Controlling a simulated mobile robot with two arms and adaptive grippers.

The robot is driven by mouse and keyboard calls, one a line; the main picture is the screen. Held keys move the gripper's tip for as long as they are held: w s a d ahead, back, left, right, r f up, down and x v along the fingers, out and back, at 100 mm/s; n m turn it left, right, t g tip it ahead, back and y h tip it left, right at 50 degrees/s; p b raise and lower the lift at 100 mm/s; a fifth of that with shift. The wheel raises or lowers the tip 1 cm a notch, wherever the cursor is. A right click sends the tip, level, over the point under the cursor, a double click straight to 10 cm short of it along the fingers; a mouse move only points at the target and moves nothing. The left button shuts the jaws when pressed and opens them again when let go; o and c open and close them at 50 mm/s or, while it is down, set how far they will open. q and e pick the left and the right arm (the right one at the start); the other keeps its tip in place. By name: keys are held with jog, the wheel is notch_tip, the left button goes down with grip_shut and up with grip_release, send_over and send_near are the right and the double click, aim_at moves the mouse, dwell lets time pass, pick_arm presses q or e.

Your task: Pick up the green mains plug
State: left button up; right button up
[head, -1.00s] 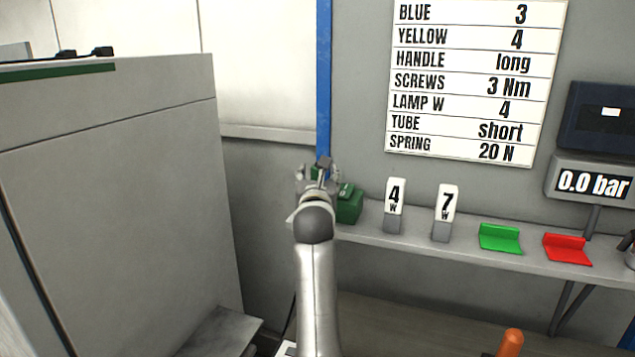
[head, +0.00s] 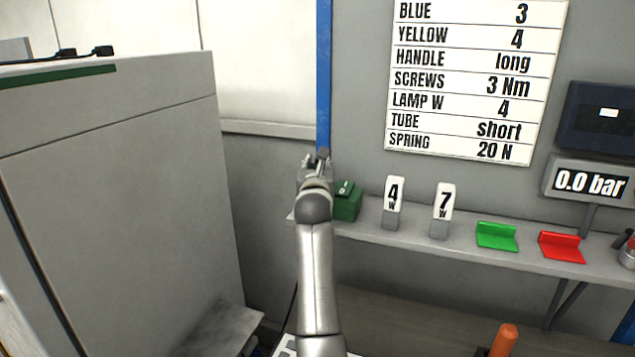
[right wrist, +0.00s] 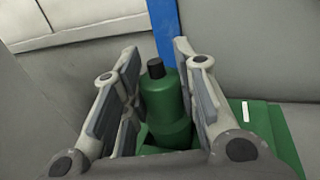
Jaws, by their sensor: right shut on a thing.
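The green mains plug (right wrist: 166,106) is a green cylinder with a black tip. It stands upright between the two fingers of my right gripper (right wrist: 155,95) in the right wrist view. The gripper is shut on it. In the head view my right gripper (head: 318,162) is at the left end of the shelf, and the plug is hidden behind it and my arm. A green block (head: 348,201) sits just right of the gripper; it also shows in the right wrist view (right wrist: 262,132). I cannot tell whether the plug is clear of its seat. My left gripper is not in view.
The shelf (head: 460,252) runs right from the green block. It holds a 4 W lamp (head: 394,203), a 7 W lamp (head: 441,210), a green holder (head: 496,236) and a red holder (head: 562,246). A blue post (head: 324,75) rises behind the gripper. A grey cabinet (head: 110,190) stands left.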

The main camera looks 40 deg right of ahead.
jog(key=shift+c, duration=1.2)
jog(key=shift+r, duration=0.15)
